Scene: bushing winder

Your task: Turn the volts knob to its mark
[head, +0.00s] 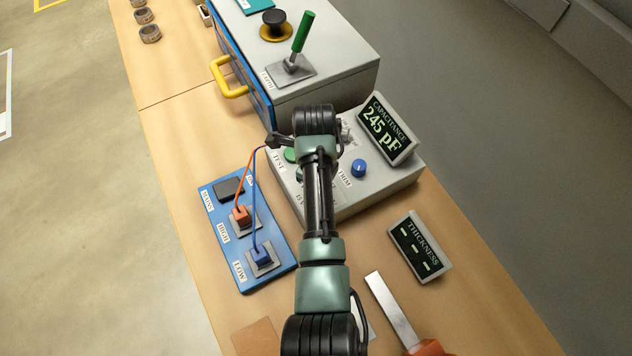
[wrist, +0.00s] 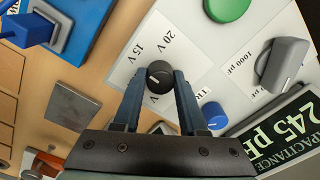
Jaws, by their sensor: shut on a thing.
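The volts knob (wrist: 159,76) is small, round and black with a short white pointer line. In the wrist view it sits on a white scale plate (wrist: 120,77) where 20 V and 15 V can be read. The pointer faces the left side of the picture; which mark it meets, if any, I cannot tell. My gripper (wrist: 160,73) is shut on the knob, one dark blue finger on each side. In the head view my arm hides the knob and the fingers. The grey instrument box (head: 385,190) carries the knob.
A grey knob (wrist: 283,62), a blue knob (wrist: 213,115) and a green button (wrist: 228,8) are close by. The capacitance display (head: 387,129) reads 245 pF; the thickness display (head: 420,247) shows dashes. A blue panel (head: 216,205) with red and blue leads stands left of my arm.

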